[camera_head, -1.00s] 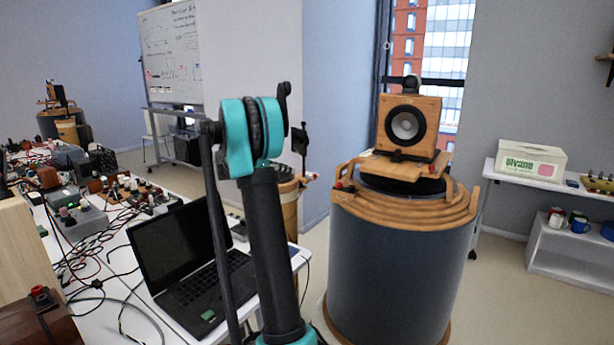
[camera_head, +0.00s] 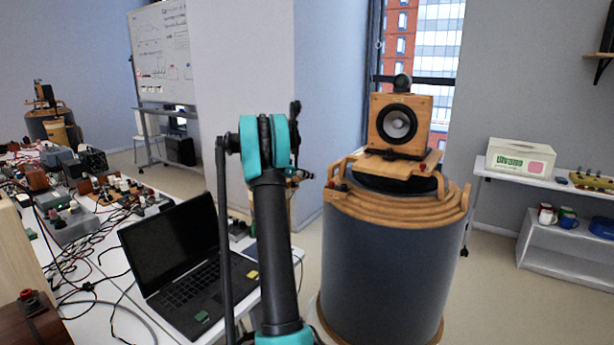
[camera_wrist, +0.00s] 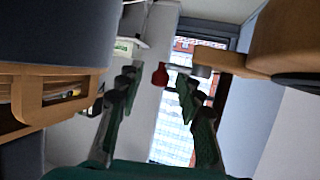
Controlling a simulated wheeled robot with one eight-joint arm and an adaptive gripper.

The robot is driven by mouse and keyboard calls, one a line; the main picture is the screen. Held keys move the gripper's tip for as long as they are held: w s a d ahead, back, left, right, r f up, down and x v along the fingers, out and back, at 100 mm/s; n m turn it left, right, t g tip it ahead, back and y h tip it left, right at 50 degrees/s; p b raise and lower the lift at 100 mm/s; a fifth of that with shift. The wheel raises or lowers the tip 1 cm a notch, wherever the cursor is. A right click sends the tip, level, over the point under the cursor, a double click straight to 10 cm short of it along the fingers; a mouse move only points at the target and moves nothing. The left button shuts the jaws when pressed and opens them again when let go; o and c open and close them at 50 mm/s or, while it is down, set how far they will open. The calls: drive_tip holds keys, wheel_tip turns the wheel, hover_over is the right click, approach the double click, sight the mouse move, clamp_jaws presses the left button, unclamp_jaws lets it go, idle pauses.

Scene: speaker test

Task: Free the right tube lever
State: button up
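The right tube (camera_head: 385,270) is a big dark grey cylinder with a stepped wooden top, right of centre in the head view. A wooden box with a round speaker (camera_head: 396,122) stands on it. In the wrist view a red knob (camera_wrist: 160,75) on a short grey rod joins a wooden arm (camera_wrist: 217,59). I take this for the lever. My gripper (camera_wrist: 158,82) is open, with the knob between its dark green fingertips in the picture. I cannot tell whether they touch it. In the head view my arm mostly hides my gripper.
A white table on the left holds a black laptop (camera_head: 185,265), several devices and loose cables. A similar wooden-topped tube (camera_head: 48,122) stands far back left. White shelves (camera_head: 565,250) stand at the right. Open floor shows between the tube and the shelves.

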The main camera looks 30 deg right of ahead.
drive_tip(key=shift+d, duration=0.15)
drive_tip(key=shift+c, duration=0.3)
clamp_jaws()
drive_tip(key=shift+d+n+t+y, duration=0.2)
drive_tip(key=shift+d+n+t, duration=0.05)
drive_tip(key=shift+n+t, duration=0.5)
drive_tip(key=shift+d+n+t+y, duration=0.2)
drive_tip(key=shift+n+t, duration=0.45)
drive_tip(key=shift+t, duration=0.2)
drive_tip(key=shift+w+d+n+t+y, duration=0.25)
drive_tip(key=shift+n+t+y, duration=0.35)
drive_tip(key=shift+n+t, duration=0.4)
drive_tip(key=shift+w+d+n+t+y, duration=0.2)
drive_tip(key=shift+w+n+t+y, duration=0.15)
drive_tip(key=shift+n+t+y, duration=0.45)
drive_tip(key=shift+w+d+n+t+y, duration=0.2)
drive_tip(key=shift+w+n+t+y, duration=0.15)
drive_tip(key=shift+n+t, duration=0.85)
drive_tip(key=shift+w+n+y, duration=0.1)
drive_tip(key=shift+n+y, duration=0.3)
drive_tip(key=shift+y, duration=0.15)
